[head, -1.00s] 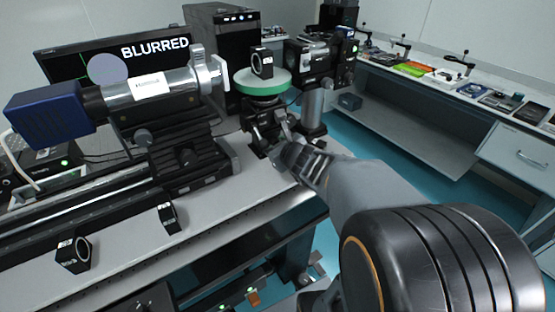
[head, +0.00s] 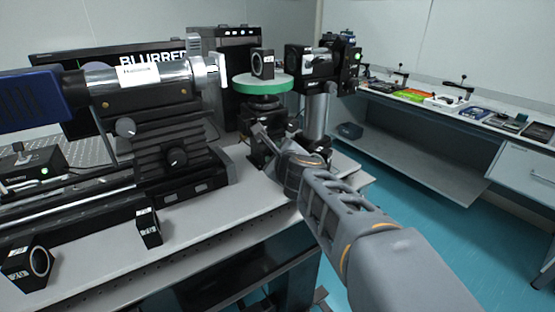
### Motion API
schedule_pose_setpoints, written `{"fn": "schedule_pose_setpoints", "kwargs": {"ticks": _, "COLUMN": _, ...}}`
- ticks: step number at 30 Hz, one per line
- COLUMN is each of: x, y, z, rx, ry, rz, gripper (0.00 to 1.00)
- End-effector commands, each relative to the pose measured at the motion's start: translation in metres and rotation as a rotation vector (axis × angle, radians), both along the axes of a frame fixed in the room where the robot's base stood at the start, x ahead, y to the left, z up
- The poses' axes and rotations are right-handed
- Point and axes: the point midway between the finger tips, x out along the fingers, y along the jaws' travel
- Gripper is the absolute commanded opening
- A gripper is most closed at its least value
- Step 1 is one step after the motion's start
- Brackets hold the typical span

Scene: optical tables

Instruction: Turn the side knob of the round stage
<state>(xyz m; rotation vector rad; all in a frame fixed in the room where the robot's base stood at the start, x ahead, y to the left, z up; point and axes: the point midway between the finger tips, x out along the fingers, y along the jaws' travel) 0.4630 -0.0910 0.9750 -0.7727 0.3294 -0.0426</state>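The round stage has a green disc top (head: 250,88) on a black mount and stands near the right part of the optical table, in the head view. A small black square-framed optic (head: 263,64) stands upright on the disc. My gripper (head: 266,141) is just below the disc, at the front of the stage's black lower mount. One grey finger slants up toward the mount; the other finger is hard to make out. The side knob is not clearly visible; my gripper and the dark mount hide that area. I cannot tell contact or whether the gripper is open.
A silver cylinder with a blue end (head: 32,95) lies on a black knobbed stage (head: 170,150) at left. A black camera on a grey post (head: 315,115) stands close right of the round stage. Two small framed optics (head: 28,263) sit at front left. A monitor reads "BLURRED".

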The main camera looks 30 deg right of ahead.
Motion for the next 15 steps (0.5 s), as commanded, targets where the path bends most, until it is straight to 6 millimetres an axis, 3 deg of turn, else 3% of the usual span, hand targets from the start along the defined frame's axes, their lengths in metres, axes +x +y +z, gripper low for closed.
{"fn": "schedule_pose_setpoints", "kwargs": {"ticks": 9, "x": -0.0001, "y": 0.0001, "z": -0.0012, "rx": 0.000, "ry": 0.003, "rz": 0.000, "gripper": 0.10}}
{"fn": "schedule_pose_setpoints", "kwargs": {"ticks": 10, "x": -0.0001, "y": 0.0001, "z": -0.0012, "rx": 0.000, "ry": 0.003, "rz": 0.000, "gripper": 0.35}}
{"fn": "schedule_pose_setpoints", "kwargs": {"ticks": 15, "x": -0.0001, "y": 0.0001, "z": -0.0009, "rx": -0.001, "ry": 0.002, "rz": 0.000, "gripper": 0.52}}
